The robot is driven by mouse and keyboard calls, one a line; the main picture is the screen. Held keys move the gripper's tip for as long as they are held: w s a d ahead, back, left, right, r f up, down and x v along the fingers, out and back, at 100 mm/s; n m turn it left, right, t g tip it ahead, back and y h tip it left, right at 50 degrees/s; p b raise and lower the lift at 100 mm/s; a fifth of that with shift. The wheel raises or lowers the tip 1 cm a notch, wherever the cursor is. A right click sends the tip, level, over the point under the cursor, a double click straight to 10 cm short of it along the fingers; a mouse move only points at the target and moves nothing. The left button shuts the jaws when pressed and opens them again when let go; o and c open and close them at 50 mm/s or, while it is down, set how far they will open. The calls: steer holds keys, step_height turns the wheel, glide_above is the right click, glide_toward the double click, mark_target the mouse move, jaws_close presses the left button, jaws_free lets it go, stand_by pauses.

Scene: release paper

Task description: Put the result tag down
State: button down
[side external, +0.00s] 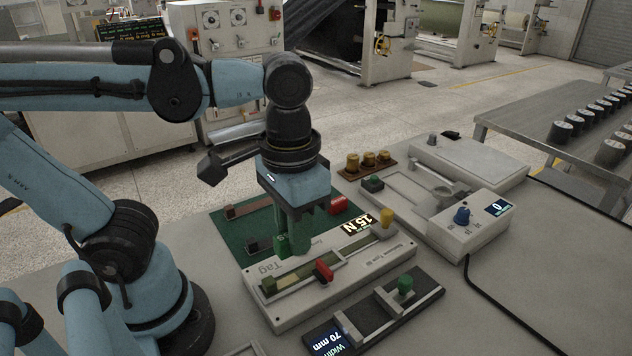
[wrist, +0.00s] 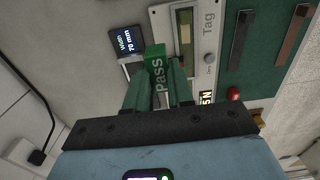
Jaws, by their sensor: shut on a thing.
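A green result tag marked "Pass" (wrist: 157,82) is held between the fingers of my gripper (wrist: 160,95). My gripper is shut on the tag and points down. In the wrist view the tester's panel (wrist: 209,42) with a yellowish recess lies just beyond the tag. I cannot tell whether the tag touches the tester.
A red slider (side external: 324,271) and yellow knob (side external: 387,217) stand on the tester. A width gauge (side external: 370,318) reading 70 mm is in front. A green mat (side external: 228,222) with bars lies behind. A scale (side external: 468,225), brass weights (side external: 368,159) and a black cable (side external: 500,306) are to the right.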

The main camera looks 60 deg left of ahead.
steer(key=s+f, duration=0.1)
steer(key=s, duration=0.3)
glide_above(271, 266)
step_height(271, 266, down, 8)
steer(key=shift+r, duration=0.1)
steer(key=shift+f, duration=2)
steer(key=shift+f, duration=0.15)
steer(key=c, duration=1)
jaws_free()
